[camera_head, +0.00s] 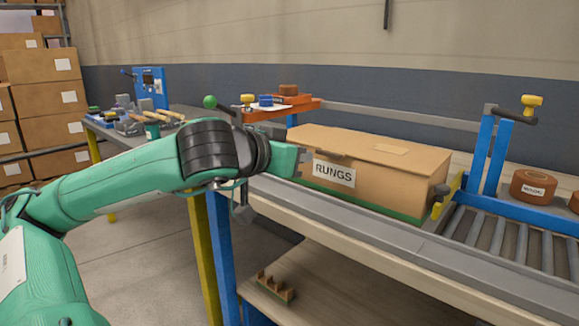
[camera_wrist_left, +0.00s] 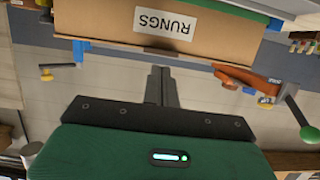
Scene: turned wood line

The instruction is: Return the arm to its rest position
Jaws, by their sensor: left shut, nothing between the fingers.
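My left arm (camera_head: 130,180) comes in from the left in the head view and reaches out over the near side of the bench. Its green hand end (camera_head: 285,160) is in front of the left end of the cardboard box labelled RUNGS (camera_head: 375,165). In the wrist view the left gripper (camera_wrist_left: 162,72) has its dark fingers together with nothing between them. The RUNGS box (camera_wrist_left: 240,45) shows upside down beyond the fingertips, with a visible gap. In the head view the fingers are hard to make out. My right gripper is not in view.
The box stands on a roller conveyor (camera_head: 500,237) with blue uprights and yellow knobs. A green ball-topped lever (camera_head: 210,102) rises behind my wrist. A workbench with tools (camera_head: 150,120) stands at the back left, near stacked cartons (camera_head: 45,100). Grey floor (camera_head: 150,250) is open at lower left.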

